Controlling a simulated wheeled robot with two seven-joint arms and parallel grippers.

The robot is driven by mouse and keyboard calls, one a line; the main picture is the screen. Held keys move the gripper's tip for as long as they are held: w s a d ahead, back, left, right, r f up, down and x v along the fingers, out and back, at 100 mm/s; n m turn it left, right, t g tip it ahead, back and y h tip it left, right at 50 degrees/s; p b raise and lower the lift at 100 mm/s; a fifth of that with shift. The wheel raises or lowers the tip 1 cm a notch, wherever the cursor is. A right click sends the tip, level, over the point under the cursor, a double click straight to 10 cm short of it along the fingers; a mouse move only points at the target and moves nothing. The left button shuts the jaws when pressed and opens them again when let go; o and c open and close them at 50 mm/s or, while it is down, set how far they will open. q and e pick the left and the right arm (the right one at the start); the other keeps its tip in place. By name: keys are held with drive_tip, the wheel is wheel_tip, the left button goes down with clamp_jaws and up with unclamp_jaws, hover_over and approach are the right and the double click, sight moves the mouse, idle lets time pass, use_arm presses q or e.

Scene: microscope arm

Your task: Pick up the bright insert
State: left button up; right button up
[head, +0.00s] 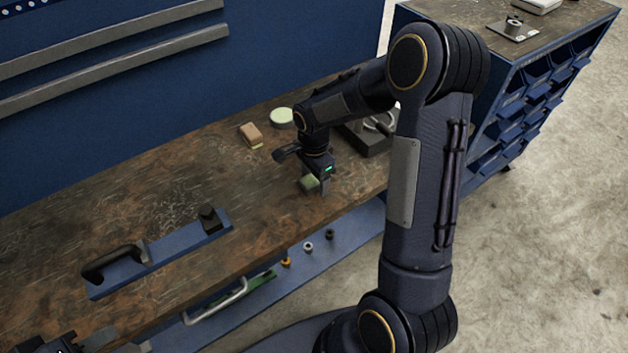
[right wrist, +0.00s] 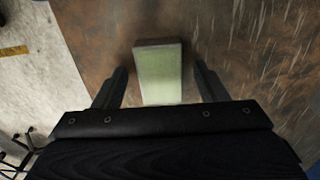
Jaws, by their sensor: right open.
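The bright insert, a pale green rectangular block (head: 308,184), lies near the front edge of the worn brown workbench (head: 190,185). In the right wrist view the insert (right wrist: 158,75) sits between the two dark fingers of my right gripper (right wrist: 162,84), with a gap on each side. My right gripper (head: 317,183) is open and low over the bench, and hides part of the insert in the head view. My left gripper (head: 90,342) shows only partly at the bottom left corner, far from the insert; its fingers are not clear.
A tan block (head: 251,134) and a pale round disc (head: 281,116) lie behind my right gripper. A dark metal fixture (head: 368,138) stands right of it, partly behind my arm. A blue bar with a black handle (head: 165,254) lies left. A lower blue shelf (head: 345,237) holds small parts.

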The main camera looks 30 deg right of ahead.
clamp_jaws()
idle(0.3)
drive_tip(key=shift+r, duration=0.15)
